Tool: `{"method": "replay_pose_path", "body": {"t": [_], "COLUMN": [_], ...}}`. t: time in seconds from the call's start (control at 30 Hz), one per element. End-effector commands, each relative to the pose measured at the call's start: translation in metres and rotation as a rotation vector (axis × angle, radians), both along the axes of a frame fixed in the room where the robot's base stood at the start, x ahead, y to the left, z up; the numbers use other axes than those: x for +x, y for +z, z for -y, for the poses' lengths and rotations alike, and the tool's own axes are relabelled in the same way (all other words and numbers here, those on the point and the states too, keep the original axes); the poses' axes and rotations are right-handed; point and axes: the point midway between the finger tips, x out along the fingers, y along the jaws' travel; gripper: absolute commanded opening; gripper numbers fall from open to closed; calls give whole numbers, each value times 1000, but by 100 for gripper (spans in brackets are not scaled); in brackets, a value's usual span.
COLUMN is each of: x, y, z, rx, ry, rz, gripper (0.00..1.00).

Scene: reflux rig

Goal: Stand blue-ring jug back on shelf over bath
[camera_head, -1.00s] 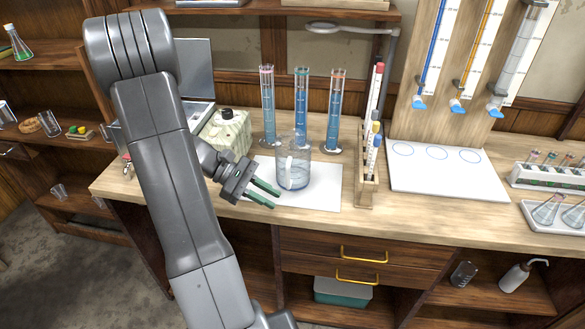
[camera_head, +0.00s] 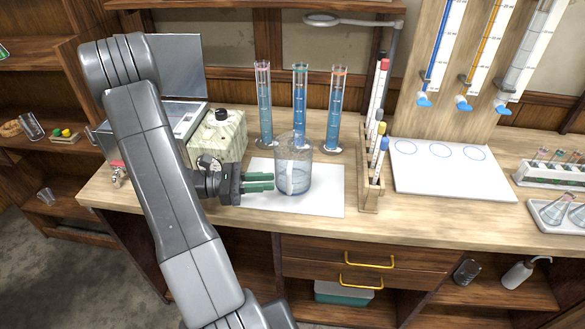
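A clear glass jug (camera_head: 301,172) with a pale upright strip on its near side stands upright on a white sheet on the bench. A bluish tint shows around its base; I cannot make out a clear blue ring. My gripper (camera_head: 272,182) is just left of the jug, level with its lower half, with green fingers pointing right at it. The fingertips are close to the glass; I cannot tell if they touch. The fingers appear close together, one above the other, and their gap is unclear.
Several blue-filled cylinders (camera_head: 300,110) stand close behind the jug. A wooden rack (camera_head: 370,195) of capped tubes stands to its right, and a marbled box (camera_head: 220,140) is behind my gripper. A wooden shelf (camera_head: 260,6) runs above the bench. The white sheet's front (camera_head: 320,203) is clear.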

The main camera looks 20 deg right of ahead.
Motion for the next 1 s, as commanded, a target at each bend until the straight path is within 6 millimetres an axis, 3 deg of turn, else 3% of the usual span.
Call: {"method": "replay_pose_path", "body": {"t": [0.27, 0.6, 0.97, 1.0], "x": [-8, -25, -27, -27], "y": [1, 3, 2, 2], "z": [18, 56, 62, 62], "rx": [2, 1, 1, 1], "ry": [-2, -4, -1, -1], "rz": [-2, -1, 0, 0], "gripper": [21, 21, 21, 13]}}
